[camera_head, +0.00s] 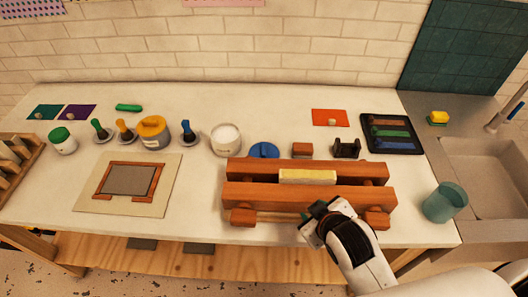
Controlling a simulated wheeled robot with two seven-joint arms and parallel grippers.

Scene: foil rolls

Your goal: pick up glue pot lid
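A blue round lid (264,150) lies on the white worktop behind the wooden press; I take it to be the glue pot lid. An open pot with white content (226,139) stands just left of it. My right gripper (308,226) is at the front of the wooden press (310,195), near its front bar, well in front of the lid and apart from it. Its fingers are small and partly hidden by the wrist, so I cannot tell if they are open or shut. My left gripper is not in view.
The press holds a pale yellow block (307,176) and stands between my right gripper and the lid. A small wooden block (302,150) and a dark holder (346,148) are right of the lid. A teal cup (445,202) stands by the sink (490,170).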

